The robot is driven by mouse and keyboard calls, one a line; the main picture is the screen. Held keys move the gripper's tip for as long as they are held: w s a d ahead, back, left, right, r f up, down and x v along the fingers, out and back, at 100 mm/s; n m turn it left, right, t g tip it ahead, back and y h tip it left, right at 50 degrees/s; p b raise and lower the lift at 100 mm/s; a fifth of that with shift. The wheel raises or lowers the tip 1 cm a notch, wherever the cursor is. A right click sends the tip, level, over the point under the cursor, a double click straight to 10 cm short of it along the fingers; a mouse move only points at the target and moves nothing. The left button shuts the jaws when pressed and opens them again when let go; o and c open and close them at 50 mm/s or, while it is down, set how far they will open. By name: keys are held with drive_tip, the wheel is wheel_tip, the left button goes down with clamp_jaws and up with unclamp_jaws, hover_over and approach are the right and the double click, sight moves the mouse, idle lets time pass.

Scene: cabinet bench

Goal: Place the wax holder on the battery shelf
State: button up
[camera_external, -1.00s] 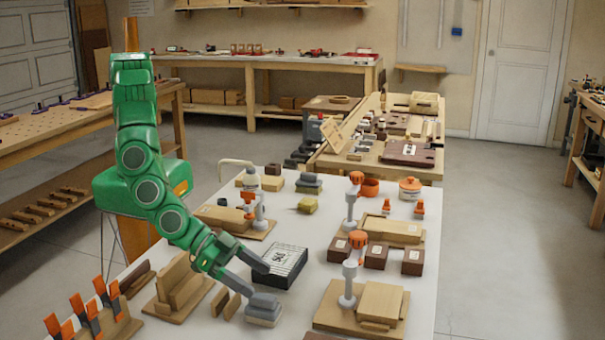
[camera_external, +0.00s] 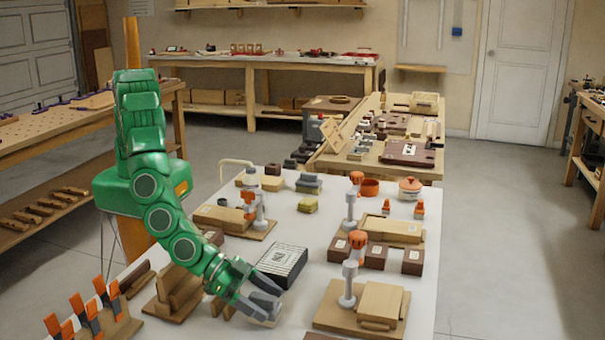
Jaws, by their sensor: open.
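My gripper (camera_external: 272,301) is open low over the front of the white table, its grey fingers pointing right and down. A small grey stacked block at this spot is now mostly hidden by the fingers; I cannot tell whether they touch it. A yellow-green block (camera_external: 307,204) and a stack of grey blocks (camera_external: 309,183) sit farther back.
Wooden bases with grey and orange upright stands (camera_external: 348,285) fill the right side. Brown boxes (camera_external: 376,256) stand in a row behind. Wooden pieces (camera_external: 178,292) and orange-tipped tools (camera_external: 83,315) line the front left. Some bare white tabletop (camera_external: 285,225) shows in the middle.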

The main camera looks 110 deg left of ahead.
sight(261, 295)
drive_tip(key=c, duration=1.4)
drive_tip(key=shift+o, duration=0.2)
drive_tip(key=shift+r, duration=0.15)
drive_tip(key=shift+r, duration=0.25)
wheel_tip(261, 295, up, 3)
drive_tip(key=shift+s+f, duration=0.1)
drive_tip(key=shift+s, duration=0.05)
drive_tip(key=s+a+r, duration=0.7)
drive_tip(key=s+r, duration=0.2)
drive_tip(key=s, duration=0.2)
drive_tip(key=shift+s+a+r, duration=0.25)
